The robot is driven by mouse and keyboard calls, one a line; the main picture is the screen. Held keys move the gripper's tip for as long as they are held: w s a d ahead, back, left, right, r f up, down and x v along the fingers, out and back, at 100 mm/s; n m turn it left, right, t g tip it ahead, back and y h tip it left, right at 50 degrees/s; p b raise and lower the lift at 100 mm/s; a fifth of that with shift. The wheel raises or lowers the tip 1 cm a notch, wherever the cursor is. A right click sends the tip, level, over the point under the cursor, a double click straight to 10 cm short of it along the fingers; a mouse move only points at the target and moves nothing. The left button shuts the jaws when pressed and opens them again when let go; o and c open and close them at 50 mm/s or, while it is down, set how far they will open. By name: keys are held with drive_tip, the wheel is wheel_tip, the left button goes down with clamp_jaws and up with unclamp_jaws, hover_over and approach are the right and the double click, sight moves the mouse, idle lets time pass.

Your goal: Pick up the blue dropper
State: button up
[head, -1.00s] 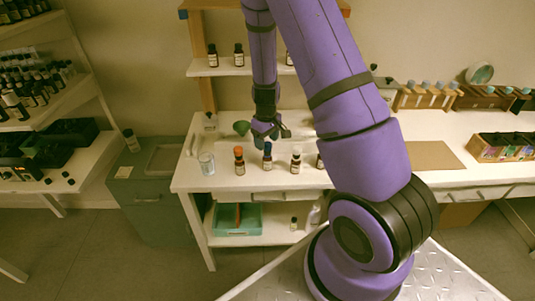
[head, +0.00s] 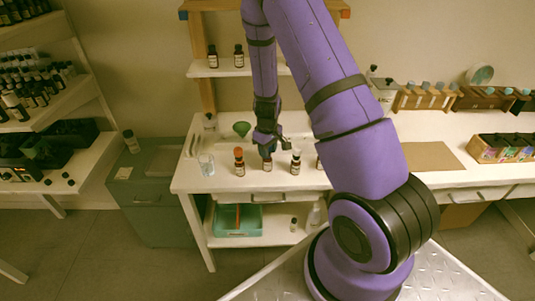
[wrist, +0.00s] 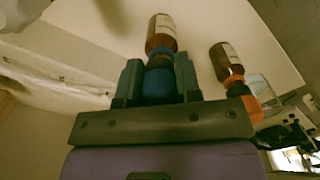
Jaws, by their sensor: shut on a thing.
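The blue dropper (wrist: 157,86) tops a brown bottle (wrist: 161,34) with a pale label. In the wrist view it sits between the two fingers of my gripper (wrist: 158,66), which is shut on it at the cap and neck. In the head view my gripper (head: 267,148) is over this bottle (head: 267,165) from above and hides the blue top. The bottle is upright in its row, apparently standing on the white counter (head: 222,181).
An orange-topped bottle (head: 239,162) stands close on the left, another dark-topped bottle (head: 296,162) on the right. A glass beaker (head: 206,164) is near the counter's left end. A green funnel (head: 241,128) is behind. A shelf (head: 228,69) with bottles is above.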

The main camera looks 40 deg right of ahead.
wheel_tip(320, 180, up, 10)
drive_tip(key=shift+r, duration=0.1)
idle(0.4)
drive_tip(key=shift+f, duration=0.25)
drive_tip(key=shift+a+f, duration=0.1)
drive_tip(key=shift+f, duration=0.7)
drive_tip(key=c, duration=0.3)
drive_tip(key=shift+f, duration=0.1)
